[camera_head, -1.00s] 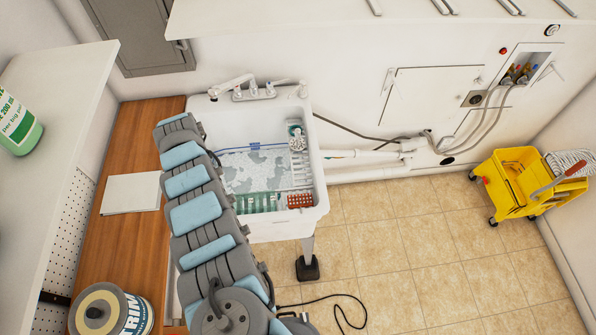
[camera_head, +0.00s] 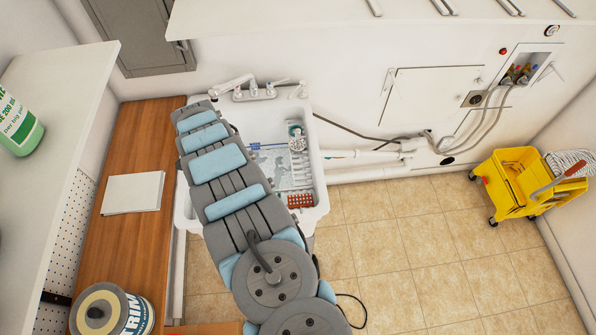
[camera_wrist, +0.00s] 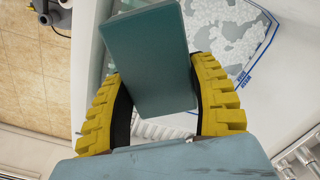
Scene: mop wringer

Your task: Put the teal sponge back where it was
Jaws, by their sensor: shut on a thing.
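The teal sponge (camera_wrist: 150,55) is a flat block between the yellow fingers of my gripper (camera_wrist: 157,80) in the wrist view. My gripper is shut on it, and the sponge sticks out past the fingertips, tilted. Behind it show part of the white sink (camera_wrist: 225,98) and its grey-white patterned bottom. In the head view the white sink (camera_head: 317,160) stands against the wall, and my arm covers its left and front part. My gripper and the sponge are hidden behind my arm there.
A red brush-like item (camera_head: 300,201) and a white rack (camera_head: 302,172) show at the sink's right side. A tap (camera_head: 255,91) stands at its back. A wooden counter (camera_head: 135,235) lies left. A yellow mop bucket (camera_head: 515,180) stands right on open tiled floor.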

